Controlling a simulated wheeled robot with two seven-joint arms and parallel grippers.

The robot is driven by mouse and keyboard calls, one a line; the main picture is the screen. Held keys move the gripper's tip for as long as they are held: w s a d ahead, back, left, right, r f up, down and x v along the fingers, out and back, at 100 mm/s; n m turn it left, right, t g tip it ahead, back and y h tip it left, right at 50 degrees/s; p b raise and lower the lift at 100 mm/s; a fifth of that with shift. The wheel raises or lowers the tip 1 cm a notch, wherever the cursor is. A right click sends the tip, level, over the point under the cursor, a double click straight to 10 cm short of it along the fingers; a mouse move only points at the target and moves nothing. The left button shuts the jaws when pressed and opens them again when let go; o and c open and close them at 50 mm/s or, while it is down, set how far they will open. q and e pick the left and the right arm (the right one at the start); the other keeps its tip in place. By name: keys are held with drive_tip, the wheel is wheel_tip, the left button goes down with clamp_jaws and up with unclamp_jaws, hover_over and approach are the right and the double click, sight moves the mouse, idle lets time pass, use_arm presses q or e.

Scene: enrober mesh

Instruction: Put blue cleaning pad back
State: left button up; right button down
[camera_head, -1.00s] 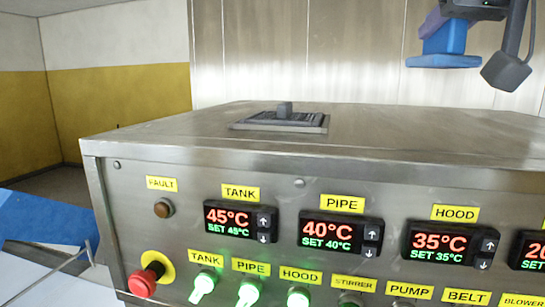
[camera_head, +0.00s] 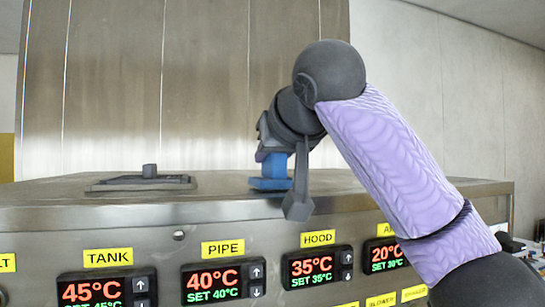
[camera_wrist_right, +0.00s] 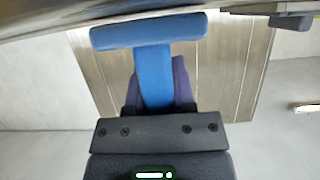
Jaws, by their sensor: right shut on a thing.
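The blue cleaning pad (camera_head: 270,184) has a flat base and an upright blue grip block. My right gripper (camera_head: 273,155) is shut on this block from above, with the pad base facing down. In the head view the pad is low over the right part of the steel cabinet top (camera_head: 225,190). I cannot tell whether it touches the top. In the right wrist view the pad base (camera_wrist_right: 150,31) spans the upper middle, and its block runs down between the purple fingers of the right gripper (camera_wrist_right: 160,85). My left gripper is not in view.
A dark hatch with a knob (camera_head: 148,178) lies on the cabinet top, left of the pad. Temperature displays (camera_head: 210,282) with yellow labels line the cabinet front below. A tall steel wall (camera_head: 200,90) stands behind. The top between hatch and pad is clear.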

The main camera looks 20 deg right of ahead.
drive_tip(key=shift+f, duration=0.15)
drive_tip(key=shift+c, duration=2.2)
unclamp_jaws()
drive_tip(key=shift+a, duration=0.1)
drive_tip(key=shift+r, duration=0.2)
drive_tip(key=shift+s+b, duration=0.3)
drive_tip(key=shift+s, duration=0.1)
drive_tip(key=b+v, duration=0.3)
drive_tip(key=v, duration=0.8)
drive_tip(key=shift+r, duration=0.15)
drive_tip(key=shift+s, duration=0.15)
